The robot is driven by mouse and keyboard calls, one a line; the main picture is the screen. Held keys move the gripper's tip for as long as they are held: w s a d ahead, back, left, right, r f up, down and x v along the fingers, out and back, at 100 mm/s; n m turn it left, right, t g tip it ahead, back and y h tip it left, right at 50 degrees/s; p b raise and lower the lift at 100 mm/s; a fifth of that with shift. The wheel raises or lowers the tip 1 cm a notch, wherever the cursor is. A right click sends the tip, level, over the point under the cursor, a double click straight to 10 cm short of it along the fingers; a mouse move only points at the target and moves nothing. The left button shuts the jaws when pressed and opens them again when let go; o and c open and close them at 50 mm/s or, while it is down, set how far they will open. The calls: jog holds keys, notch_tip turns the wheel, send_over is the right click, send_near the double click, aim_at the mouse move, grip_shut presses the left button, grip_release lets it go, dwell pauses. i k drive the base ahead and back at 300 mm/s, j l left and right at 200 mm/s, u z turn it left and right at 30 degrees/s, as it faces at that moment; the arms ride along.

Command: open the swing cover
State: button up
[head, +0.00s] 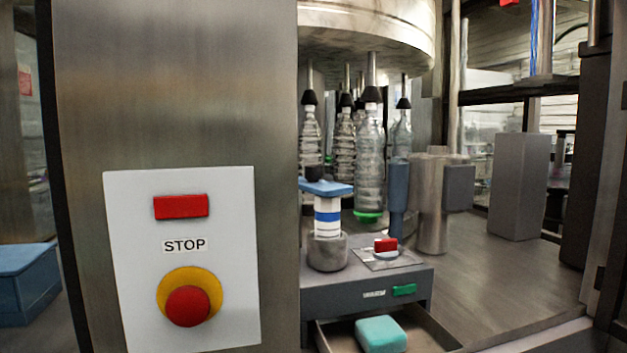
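I cannot tell for certain which part is the swing cover. A flat blue plate (325,187) lies across the top of a white cylinder with a blue band (327,216). The cylinder stands upright in a grey round cup (327,253) on a dark grey box (368,285). A small red block (385,244) sits on a pale plate on the same box. The box's front has a green button (404,290) beside a small label. My gripper is not in view.
A steel column bears a white panel (240,255) with a red emergency stop button (188,306). Clear bottles (370,165) hang behind the box. An open drawer (440,342) holds a teal block (380,334).

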aim_at(311, 183)
jog(key=l+u, duration=0.1)
jog(key=l, duration=0.35)
jog(key=k+l+u, duration=0.1)
jog(key=l, duration=0.35)
jog(key=l+u, duration=0.1)
jog(key=l, duration=0.4)
jog(key=l+u, duration=0.25)
jog(key=l, duration=0.7)
jog(key=i, duration=0.2)
